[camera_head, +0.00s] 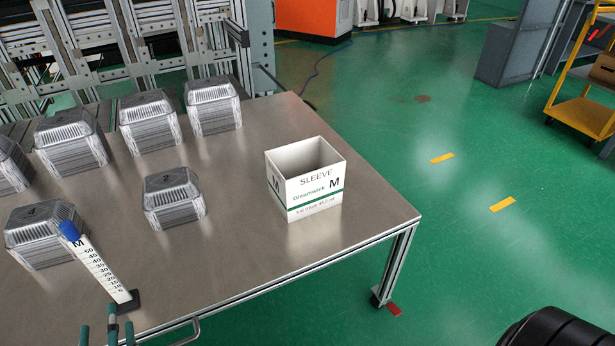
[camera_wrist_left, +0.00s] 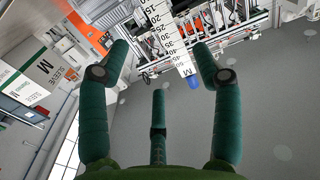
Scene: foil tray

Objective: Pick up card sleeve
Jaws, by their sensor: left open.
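The card sleeve (camera_head: 307,191) is a white, open-topped box marked SLEEVE and M with a green stripe. It stands upright on the metal table (camera_head: 260,255) towards its right side. It also shows at the left edge of the left wrist view (camera_wrist_left: 26,78). My left gripper (camera_head: 112,325) has green fingers and shows only in part at the bottom left of the head view, well apart from the sleeve. In the left wrist view its fingers (camera_wrist_left: 160,50) are spread, with nothing held between them. My right gripper is not in view.
A white scale post (camera_head: 98,265) with a blue top and black base stands close to my left gripper. A foil tray stack (camera_head: 174,200) marked 2 is left of the sleeve. The table around the sleeve is clear.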

